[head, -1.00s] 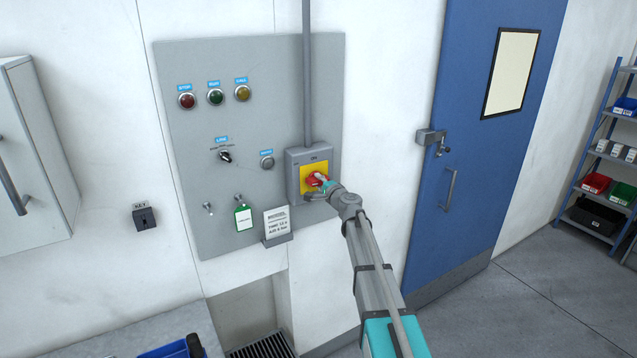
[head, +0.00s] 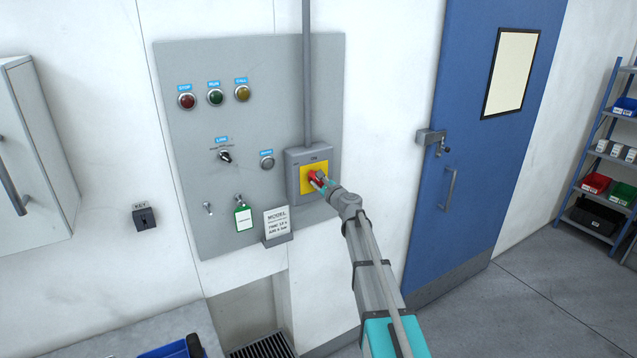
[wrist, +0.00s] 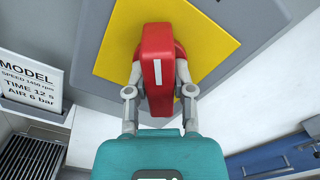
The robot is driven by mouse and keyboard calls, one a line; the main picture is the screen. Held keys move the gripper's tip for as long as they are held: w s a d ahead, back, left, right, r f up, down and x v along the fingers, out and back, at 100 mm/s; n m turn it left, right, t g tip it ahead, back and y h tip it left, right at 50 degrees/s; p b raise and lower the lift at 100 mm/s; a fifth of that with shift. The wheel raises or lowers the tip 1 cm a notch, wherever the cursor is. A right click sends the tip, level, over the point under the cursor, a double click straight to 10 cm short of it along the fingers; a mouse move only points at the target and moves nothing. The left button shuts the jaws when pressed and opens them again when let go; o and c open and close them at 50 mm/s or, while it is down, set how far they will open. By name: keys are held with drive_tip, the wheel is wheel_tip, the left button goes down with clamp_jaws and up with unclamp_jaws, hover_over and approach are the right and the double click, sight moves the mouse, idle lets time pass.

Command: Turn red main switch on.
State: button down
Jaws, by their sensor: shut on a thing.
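The red main switch handle (head: 314,178) sits on a yellow plate (head: 306,186) on a grey switch box on the wall panel. In the wrist view, the red handle (wrist: 155,62) has a white line along it and lies lengthwise between my fingers, with the yellow plate (wrist: 215,35) behind it. My gripper (head: 322,183) is at the handle. In the wrist view my gripper (wrist: 159,92) has one finger on each side of the handle and is shut on it. The handle's exact angle against the box labels is hard to tell.
The grey panel (head: 185,150) also carries red, green and yellow buttons, a selector knob, a green tag (head: 243,217) and a model card (head: 277,224). A conduit (head: 307,80) runs up from the box. A blue door (head: 480,120) stands at the right.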

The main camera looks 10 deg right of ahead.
drive_tip(key=m, duration=0.6)
drive_tip(key=shift+s+m, duration=0.1)
drive_tip(key=shift+m, duration=0.3)
drive_tip(key=shift+c, duration=2.4)
unclamp_jaws()
drive_tip(key=v, duration=1.2)
